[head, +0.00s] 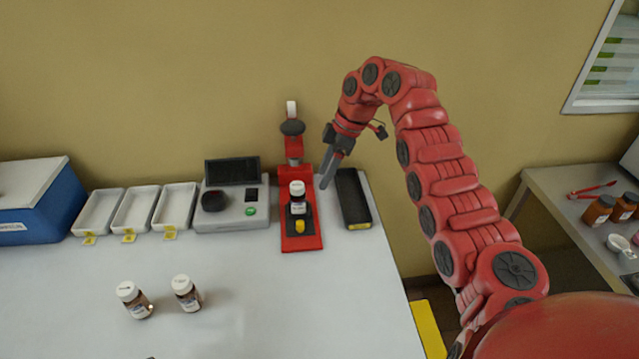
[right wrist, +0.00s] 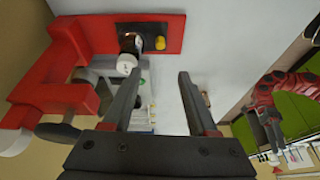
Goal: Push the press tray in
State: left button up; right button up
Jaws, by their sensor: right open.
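The red press (head: 314,180) stands at the back right of the white table, against the wall. Its dark press tray (head: 299,228) lies on the red base, with a yellow knob (head: 300,227) near the front end. A white-capped brown bottle (head: 297,197) stands upright on the tray, which also shows in the right wrist view (right wrist: 149,30). My right gripper (head: 326,183) is open and empty, beside the press on its right and apart from the tray and knob (right wrist: 160,43). A red arm of mine with a small dark end (right wrist: 273,130) shows at the right of the right wrist view.
A dark flat tray (head: 353,199) lies just right of the press. A grey device (head: 233,205) with a screen stands left of it, then several white trays (head: 136,210). Two bottles (head: 133,299) (head: 186,293) stand at the front. The table front between them and the press is clear.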

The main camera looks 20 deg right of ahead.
aim_at(300, 223)
jog(key=w+a+r+m+g+h+p, duration=0.15)
jog(key=a+m+h+p, duration=0.25)
jog(key=a+m+p, duration=0.4)
jog(key=shift+m+t, duration=0.25)
jog(key=shift+m, duration=0.45)
jog(key=f+p, duration=0.1)
jog(key=f, duration=0.4)
jog(key=f+p, duration=0.1)
jog(key=f, duration=0.4)
jog(key=d+f+p, duration=0.1)
jog(key=f, duration=0.5)
jog(key=shift+d, duration=0.1)
jog(key=shift+d+f, duration=0.15)
jog(key=shift+f, duration=0.5)
grip_shut()
